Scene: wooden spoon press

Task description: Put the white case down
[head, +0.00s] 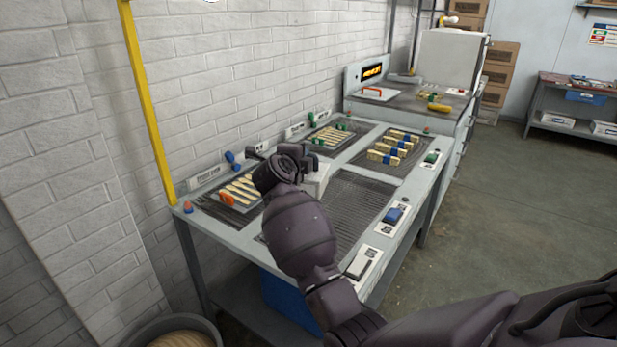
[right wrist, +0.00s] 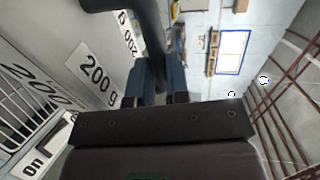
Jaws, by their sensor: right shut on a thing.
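My right gripper (head: 290,160) reaches in from the lower right and is over the far-left part of the grey table (head: 375,208). A small white case (head: 316,183) shows just right of it, partly hidden behind my wrist. In the right wrist view, the fingers of my right gripper (right wrist: 163,85) are closed around a dark curved bar (right wrist: 148,25), which looks like a handle. Whether the case touches the table is hidden. My left gripper is not in view.
Trays of wooden spoons (head: 240,193) and bundled wooden pieces (head: 393,147) lie on dark mesh mats. An empty mesh mat (head: 355,200) is at the middle front. A blue switch (head: 393,215) sits on the front edge. A yellow post (head: 148,100) stands at the left.

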